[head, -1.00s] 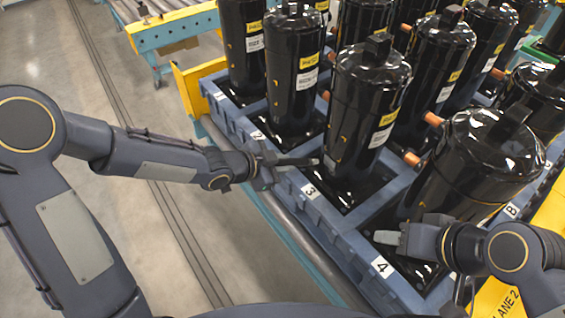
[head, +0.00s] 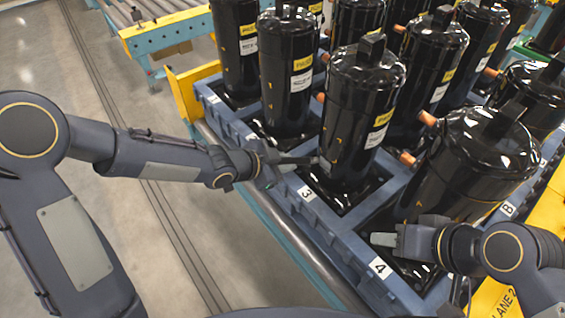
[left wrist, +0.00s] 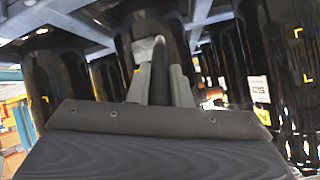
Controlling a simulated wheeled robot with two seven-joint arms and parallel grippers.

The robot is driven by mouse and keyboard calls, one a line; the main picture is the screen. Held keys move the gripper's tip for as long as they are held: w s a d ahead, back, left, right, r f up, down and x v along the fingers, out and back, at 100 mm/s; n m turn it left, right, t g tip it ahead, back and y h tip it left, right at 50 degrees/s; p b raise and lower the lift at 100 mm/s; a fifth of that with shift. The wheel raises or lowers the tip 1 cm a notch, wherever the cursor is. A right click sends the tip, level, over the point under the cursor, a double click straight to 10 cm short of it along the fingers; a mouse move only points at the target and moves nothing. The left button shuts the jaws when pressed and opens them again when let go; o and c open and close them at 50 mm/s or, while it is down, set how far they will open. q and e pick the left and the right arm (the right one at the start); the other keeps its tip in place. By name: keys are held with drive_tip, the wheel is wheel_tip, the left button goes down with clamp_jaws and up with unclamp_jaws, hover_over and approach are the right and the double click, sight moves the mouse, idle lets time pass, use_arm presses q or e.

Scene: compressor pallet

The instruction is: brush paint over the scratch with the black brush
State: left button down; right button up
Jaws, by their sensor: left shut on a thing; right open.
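My left gripper (head: 268,168) is shut on the black brush (head: 297,161), which points right toward the black compressor (head: 361,95) behind label 3. The brush's grey tip (head: 325,163) is at the lower left side of that compressor; I cannot tell whether it touches. Small orange marks show on that side, but I cannot make out the scratch. In the left wrist view the dark brush (left wrist: 159,72) stands between the two grey fingers. My right gripper (head: 386,240) is open and empty, near label 4 and low in front of the front-right compressor (head: 475,165).
Several more black compressors with copper stubs stand close together in the blue pallet (head: 319,222). A roller rail (head: 290,240) runs along its near side. A yellow post (head: 179,94) and another roller conveyor (head: 170,30) are at the upper left. Floor on the left is clear.

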use_arm(q)
drive_tip(key=shift+d, duration=0.1)
drive_tip(key=shift+s+d+f+b, duration=0.2)
drive_tip(key=shift+s+d+b, duration=0.15)
drive_tip(key=shift+b, duration=0.5)
drive_tip(key=shift+s+d+b, duration=1.35)
drive_tip(key=shift+s+b, duration=0.85)
drive_tip(key=shift+b, duration=0.45)
drive_tip(key=shift+w+a+r+p, duration=0.1)
drive_tip(key=shift+w+a+p, duration=0.5)
drive_tip(key=shift+w+p, duration=0.4)
drive_tip(key=shift+w+a+r+p, duration=0.1)
drive_tip(key=shift+w+a+p, duration=0.55)
drive_tip(key=shift+p, duration=0.7)
drive_tip(key=shift+w+a+r+p, duration=0.1)
drive_tip(key=shift+w+a+p, duration=0.5)
drive_tip(key=shift+w+p, duration=0.4)
drive_tip(key=shift+s+f, duration=0.1)
